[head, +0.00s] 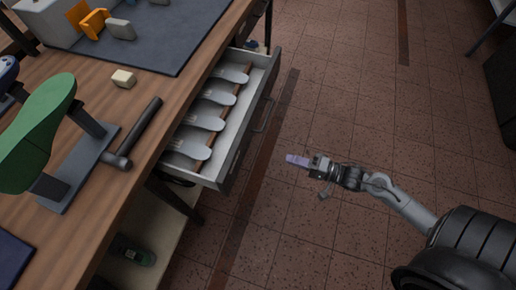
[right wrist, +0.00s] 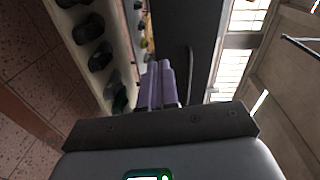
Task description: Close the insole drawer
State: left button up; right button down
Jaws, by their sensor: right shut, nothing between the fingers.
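The insole drawer (head: 230,178) is pulled out from the workbench in the head view, with pale insoles (head: 204,121) lying in a row between brown dividers. Its dark front carries a bar handle (head: 265,113). In the right wrist view the dark drawer front (right wrist: 180,32) and handle (right wrist: 190,72) show ahead. My right gripper (head: 292,159), with pale purple fingers, is shut and empty. It is over the floor to the right of the drawer front, apart from it. Its fingers show together in the right wrist view (right wrist: 158,80). My left gripper is not in view.
The wooden bench top holds a hammer (head: 138,130), a green shoe last (head: 40,130) on a stand, a small pale block (head: 123,78) and a dark mat (head: 165,45). A lower shelf (head: 165,222) holds a dark green item (head: 135,254). The tiled floor (head: 330,90) is clear.

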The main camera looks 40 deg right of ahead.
jog(key=r+y, duration=0.1)
jog(key=b, duration=0.5)
send_near(247, 144)
jog(key=shift+m, duration=0.4)
jog(key=x, duration=0.5)
jog(key=shift+w+f, duration=0.1)
jog(key=shift+f, duration=0.25)
jog(key=shift+b+x, duration=0.5)
jog(key=shift+x, duration=0.35)
jog(key=shift+r, duration=0.15)
